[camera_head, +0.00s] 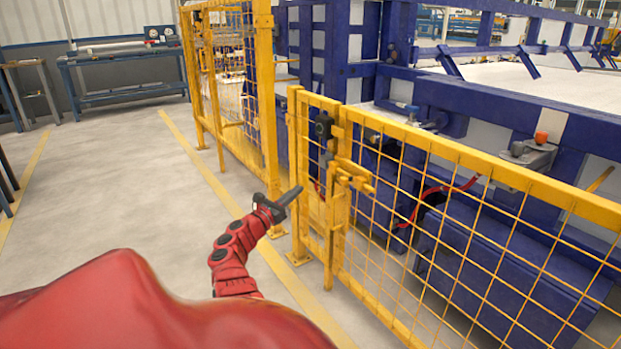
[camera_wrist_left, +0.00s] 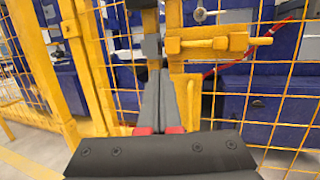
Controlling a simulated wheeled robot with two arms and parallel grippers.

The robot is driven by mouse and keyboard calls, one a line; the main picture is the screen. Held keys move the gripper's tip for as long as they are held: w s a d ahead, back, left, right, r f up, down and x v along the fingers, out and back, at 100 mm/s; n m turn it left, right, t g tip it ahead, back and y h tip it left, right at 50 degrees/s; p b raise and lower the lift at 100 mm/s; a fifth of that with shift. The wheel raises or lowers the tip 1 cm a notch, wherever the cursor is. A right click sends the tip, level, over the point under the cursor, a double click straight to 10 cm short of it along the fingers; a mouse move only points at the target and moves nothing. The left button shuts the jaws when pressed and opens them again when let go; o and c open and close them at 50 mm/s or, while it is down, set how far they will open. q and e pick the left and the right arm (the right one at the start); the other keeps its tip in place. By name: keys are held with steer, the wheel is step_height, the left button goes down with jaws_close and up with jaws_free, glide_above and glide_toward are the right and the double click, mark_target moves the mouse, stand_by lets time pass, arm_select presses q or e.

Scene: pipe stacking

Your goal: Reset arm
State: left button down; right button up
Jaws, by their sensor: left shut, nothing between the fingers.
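My left gripper (camera_head: 289,197) is at the end of my red left arm, left of the yellow mesh gate in the head view. It is shut and empty, its dark fingers pointing toward the gate post. In the left wrist view its closed fingers (camera_wrist_left: 158,98) point forward at the yellow gate frame, below the yellow latch (camera_wrist_left: 220,42). The latch also shows in the head view (camera_head: 355,177), to the right of the fingertips. I cannot tell for sure whether the fingertips touch the frame, but a gap seems to show. My right gripper is not in view.
The yellow mesh fence (camera_head: 480,230) runs to the lower right, with blue machinery (camera_head: 500,270) behind it. Another yellow fence panel (camera_head: 225,90) stands farther back. A blue workbench (camera_head: 125,75) stands at the far left. The grey floor (camera_head: 110,170) on the left is clear.

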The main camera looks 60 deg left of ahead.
arm_select(q)
steer(key=shift+s+f, duration=0.1)
steer(key=shift+s, duration=0.3)
